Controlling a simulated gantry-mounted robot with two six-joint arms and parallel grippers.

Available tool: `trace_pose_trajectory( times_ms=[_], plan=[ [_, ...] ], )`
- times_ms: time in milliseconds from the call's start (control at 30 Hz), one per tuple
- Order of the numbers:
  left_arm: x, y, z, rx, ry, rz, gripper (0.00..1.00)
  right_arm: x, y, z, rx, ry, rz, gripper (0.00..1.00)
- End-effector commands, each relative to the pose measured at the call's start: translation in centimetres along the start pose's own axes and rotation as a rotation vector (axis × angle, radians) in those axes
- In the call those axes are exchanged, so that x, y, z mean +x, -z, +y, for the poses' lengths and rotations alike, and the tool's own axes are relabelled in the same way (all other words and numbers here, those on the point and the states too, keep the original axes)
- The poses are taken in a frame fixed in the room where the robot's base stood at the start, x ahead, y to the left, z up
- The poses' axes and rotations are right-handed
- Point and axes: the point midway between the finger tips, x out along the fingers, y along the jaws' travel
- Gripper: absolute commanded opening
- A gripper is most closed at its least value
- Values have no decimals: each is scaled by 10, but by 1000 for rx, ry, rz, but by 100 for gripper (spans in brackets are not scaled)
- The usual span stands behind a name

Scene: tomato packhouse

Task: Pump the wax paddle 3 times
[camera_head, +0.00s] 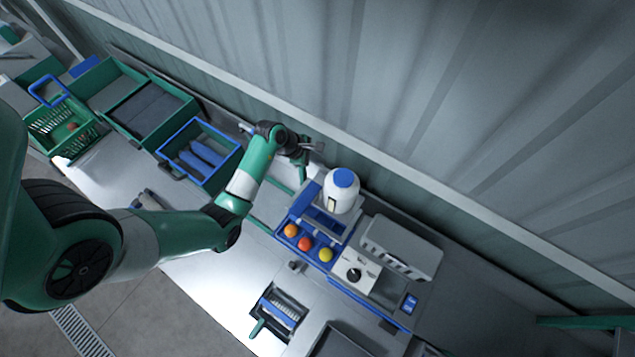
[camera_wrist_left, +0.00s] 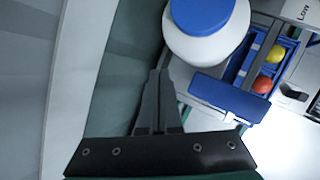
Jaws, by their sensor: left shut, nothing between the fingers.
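A white round tank with a blue cap (camera_head: 345,178) stands at the back of the blue waxing unit and also shows in the left wrist view (camera_wrist_left: 205,45). A flat blue plate that looks like the wax paddle (camera_wrist_left: 225,105) juts out beside the tank; in the head view it is the blue panel (camera_head: 306,194) left of the tank. My left gripper (camera_head: 304,172) is beside the unit near the wall. Its fingers (camera_wrist_left: 158,78) are shut and empty, left of the plate and apart from it in the wrist view. My right gripper is out of view.
Orange (camera_head: 291,230), red (camera_head: 305,244) and yellow (camera_head: 326,254) tomatoes sit at the unit's front. A white dial box (camera_head: 350,270) and a grey slotted bin (camera_head: 405,240) stand to the right. Blue (camera_head: 215,185) and green crates lie left. The corrugated wall runs close behind.

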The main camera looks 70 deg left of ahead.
Motion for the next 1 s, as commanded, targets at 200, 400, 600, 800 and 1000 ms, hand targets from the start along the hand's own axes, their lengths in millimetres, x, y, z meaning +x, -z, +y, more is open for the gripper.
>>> trace_pose_trajectory(
  times_ms=[200,400,600,800,1000],
  plan=[
    [29,20,-18,-1,-1,0,0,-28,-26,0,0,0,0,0],
    [43,31,-31,-1,2,1,0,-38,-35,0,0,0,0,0],
    [50,36,-36,-1,0,0,0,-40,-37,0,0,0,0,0],
    [50,36,-36,-1,0,0,0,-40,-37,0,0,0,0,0],
    [50,36,-36,0,0,0,0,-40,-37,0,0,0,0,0]
  ],
)
